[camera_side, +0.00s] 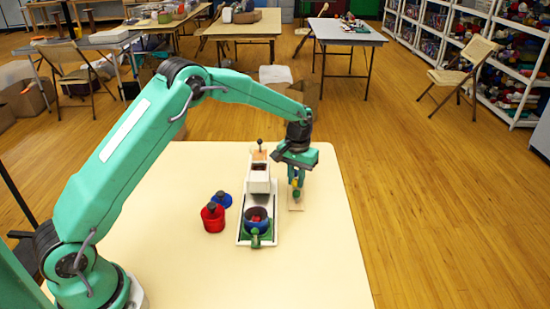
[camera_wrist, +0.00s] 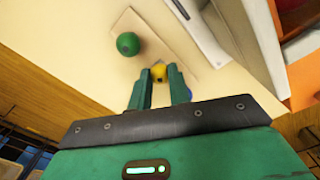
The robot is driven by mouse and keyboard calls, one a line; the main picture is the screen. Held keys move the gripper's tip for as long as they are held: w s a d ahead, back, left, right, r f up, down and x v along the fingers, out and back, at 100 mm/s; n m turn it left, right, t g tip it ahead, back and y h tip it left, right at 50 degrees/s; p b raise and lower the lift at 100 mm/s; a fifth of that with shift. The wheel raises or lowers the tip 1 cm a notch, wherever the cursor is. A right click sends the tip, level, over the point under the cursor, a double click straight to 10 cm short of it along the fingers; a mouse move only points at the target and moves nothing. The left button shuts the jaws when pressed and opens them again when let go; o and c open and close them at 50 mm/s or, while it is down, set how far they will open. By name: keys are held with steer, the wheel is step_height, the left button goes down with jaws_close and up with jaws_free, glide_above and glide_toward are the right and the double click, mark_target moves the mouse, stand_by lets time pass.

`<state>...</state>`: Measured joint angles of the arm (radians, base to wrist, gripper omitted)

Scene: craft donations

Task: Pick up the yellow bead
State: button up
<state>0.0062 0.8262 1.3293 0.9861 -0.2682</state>
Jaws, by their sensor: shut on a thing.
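The yellow bead (camera_wrist: 158,72) is between the fingertips of my gripper (camera_wrist: 160,70) in the wrist view. My gripper is shut on it. In the side view my gripper (camera_side: 297,180) points down over a small pale board (camera_side: 295,206), and the yellow bead shows small at its tips. A green bead (camera_wrist: 127,43) rests on the board, just beyond my fingertips in the wrist view. A bit of something blue (camera_wrist: 189,93) shows beside the right finger, mostly hidden. I cannot tell whether the yellow bead touches the board.
The table's front and right are clear.

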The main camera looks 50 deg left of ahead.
mark_target(296, 180)
steer(key=shift+r, duration=0.1)
steer(key=shift+r, duration=3.65)
